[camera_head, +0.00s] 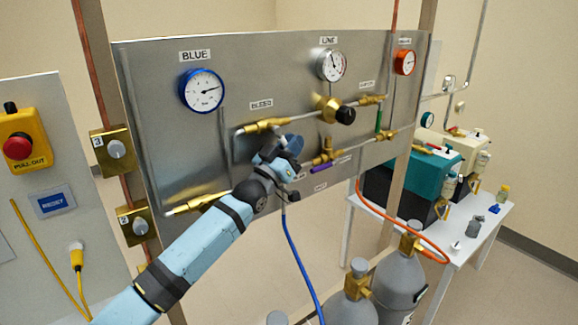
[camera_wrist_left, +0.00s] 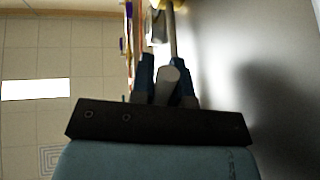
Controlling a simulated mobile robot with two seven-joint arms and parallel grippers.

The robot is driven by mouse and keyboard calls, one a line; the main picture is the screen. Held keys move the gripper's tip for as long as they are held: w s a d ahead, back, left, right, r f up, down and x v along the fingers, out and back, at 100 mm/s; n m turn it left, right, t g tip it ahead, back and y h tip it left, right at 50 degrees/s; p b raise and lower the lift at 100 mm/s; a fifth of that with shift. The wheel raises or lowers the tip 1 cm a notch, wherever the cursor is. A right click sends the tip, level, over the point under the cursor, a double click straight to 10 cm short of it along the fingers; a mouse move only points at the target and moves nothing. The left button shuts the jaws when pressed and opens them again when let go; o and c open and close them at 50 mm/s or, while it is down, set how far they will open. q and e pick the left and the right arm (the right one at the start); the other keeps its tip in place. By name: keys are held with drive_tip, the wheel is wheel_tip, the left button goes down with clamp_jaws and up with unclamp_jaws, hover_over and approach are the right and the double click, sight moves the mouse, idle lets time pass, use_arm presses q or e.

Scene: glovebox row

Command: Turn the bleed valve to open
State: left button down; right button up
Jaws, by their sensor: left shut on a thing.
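The bleed valve (camera_head: 265,125) is a brass body on a steel pipe, under the BLEED label (camera_head: 261,104) on the metal panel. My left gripper (camera_head: 290,147) is against the panel front, just below and right of this brass body. In the left wrist view, its fingers (camera_wrist_left: 168,85) are shut around a grey, round-ended handle (camera_wrist_left: 169,82). In the head view the gripper hides this handle, so its angle is hard to tell. My right gripper is not in view.
Nearby are a black-knobbed brass regulator (camera_head: 335,110), a purple-handled valve (camera_head: 322,168) and a green-handled valve (camera_head: 378,120). A blue hose (camera_head: 298,250) hangs below the gripper. Grey cylinders (camera_head: 402,280) stand below right. A red stop button (camera_head: 17,146) is at left.

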use_arm(q)
drive_tip(key=shift+w+d+r+n+t+b, duration=0.1)
drive_tip(key=shift+d+r+n+t+b, duration=0.15)
drive_tip(key=shift+t+b, duration=0.4)
drive_tip(key=shift+a, duration=0.1)
drive_tip(key=c, duration=1.1)
unclamp_jaws()
drive_tip(key=shift+f, duration=0.1)
drive_tip(key=b+v, duration=0.1)
drive_tip(key=v, duration=1.2)
drive_tip(key=shift+a+f, duration=0.2)
drive_tip(key=shift+a, duration=0.05)
